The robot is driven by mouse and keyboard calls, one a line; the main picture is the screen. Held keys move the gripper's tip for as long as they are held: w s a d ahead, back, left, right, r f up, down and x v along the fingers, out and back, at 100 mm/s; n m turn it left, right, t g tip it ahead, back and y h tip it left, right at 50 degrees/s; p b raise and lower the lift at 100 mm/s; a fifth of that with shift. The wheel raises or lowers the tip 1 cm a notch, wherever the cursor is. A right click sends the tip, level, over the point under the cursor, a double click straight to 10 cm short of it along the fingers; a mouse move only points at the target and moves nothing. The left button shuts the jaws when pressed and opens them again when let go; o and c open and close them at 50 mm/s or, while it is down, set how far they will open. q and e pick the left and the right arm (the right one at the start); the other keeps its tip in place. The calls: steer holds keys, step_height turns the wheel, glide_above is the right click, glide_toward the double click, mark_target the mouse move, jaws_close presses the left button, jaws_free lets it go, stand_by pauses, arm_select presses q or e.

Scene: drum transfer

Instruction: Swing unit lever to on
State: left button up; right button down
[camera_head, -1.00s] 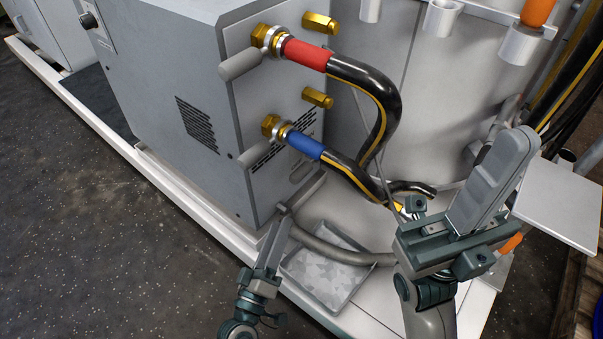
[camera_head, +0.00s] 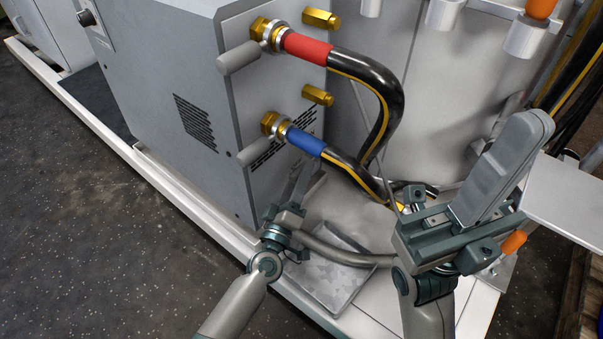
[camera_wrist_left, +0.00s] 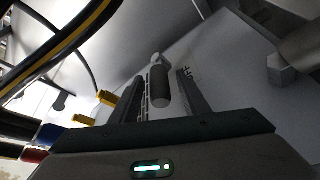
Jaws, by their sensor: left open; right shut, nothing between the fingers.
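The grey unit (camera_head: 190,110) stands at the upper left of the head view. In the left wrist view a dark grey cylindrical lever handle (camera_wrist_left: 160,84) stands out from the unit's panel. My left gripper (camera_head: 308,168) is open low at the panel's front face, and its arm largely hides the lever in the head view. In the wrist view the handle lies between the two open fingers, with visible gaps on both sides. My right gripper (camera_head: 535,120) is shut and empty at the right, pointing up, apart from the unit.
A red-collared hose (camera_head: 306,47) and a blue-collared hose (camera_head: 305,142) leave brass fittings above my left gripper. Grey cylindrical posts (camera_head: 238,57) stick out beside them. A grey tray (camera_head: 335,270) lies on the white base below. Dark floor at the left is clear.

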arm_select(q)
steer(key=shift+w+d+r, duration=0.1)
steer(key=shift+w, duration=0.35)
jaws_close()
